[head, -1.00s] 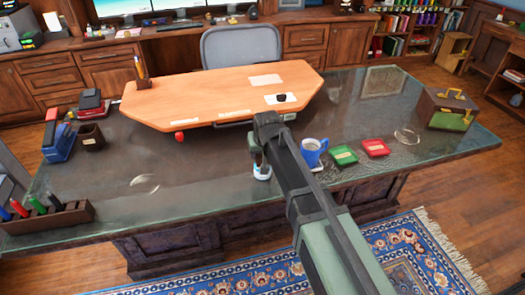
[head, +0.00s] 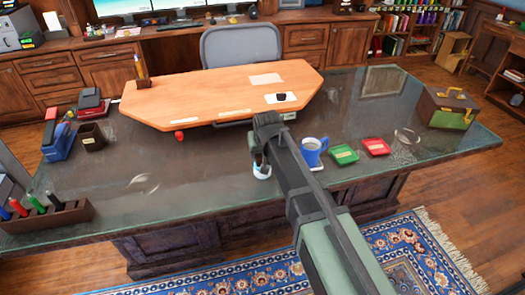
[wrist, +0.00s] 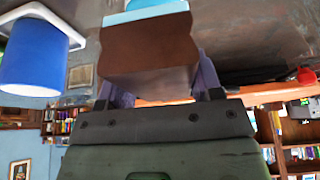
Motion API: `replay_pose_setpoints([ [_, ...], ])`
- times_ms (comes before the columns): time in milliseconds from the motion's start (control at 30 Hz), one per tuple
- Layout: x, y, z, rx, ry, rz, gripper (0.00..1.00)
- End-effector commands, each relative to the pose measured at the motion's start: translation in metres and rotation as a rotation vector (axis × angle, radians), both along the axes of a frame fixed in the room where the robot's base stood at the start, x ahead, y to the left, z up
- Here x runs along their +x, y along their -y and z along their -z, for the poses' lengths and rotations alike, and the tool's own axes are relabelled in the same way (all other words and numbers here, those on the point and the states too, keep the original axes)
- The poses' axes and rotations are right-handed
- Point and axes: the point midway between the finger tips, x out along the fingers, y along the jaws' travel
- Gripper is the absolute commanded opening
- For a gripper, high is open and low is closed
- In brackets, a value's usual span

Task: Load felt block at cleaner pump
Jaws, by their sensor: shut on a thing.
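In the wrist view my gripper (wrist: 155,95) is shut on a brown block (wrist: 150,55), which I take to be the felt block. A light-blue and white thing (wrist: 150,10) shows just past the block at the picture's top edge; I cannot tell if they touch. In the head view a small white and light-blue item (head: 262,173), apparently the cleaner pump, stands on the glass-topped desk. My gripper (head: 259,158) is right above it and hides its upper part. The block is hardly distinguishable there.
A raised wooden board (head: 220,92) lies behind. The desk's left middle is mostly clear.

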Motion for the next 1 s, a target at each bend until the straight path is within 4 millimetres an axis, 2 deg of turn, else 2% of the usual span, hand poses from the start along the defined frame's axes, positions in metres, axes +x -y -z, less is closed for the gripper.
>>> replay_pose_setpoints([
  [200, 0.000, 0.000, -0.027, 0.000, 0.000, 0.000, 0.40],
  [600, 0.000, 0.000, -0.068, 0.000, 0.000, 0.000, 0.40],
  [1000, 0.000, 0.000, -0.068, 0.000, 0.000, 0.000, 0.40],
])
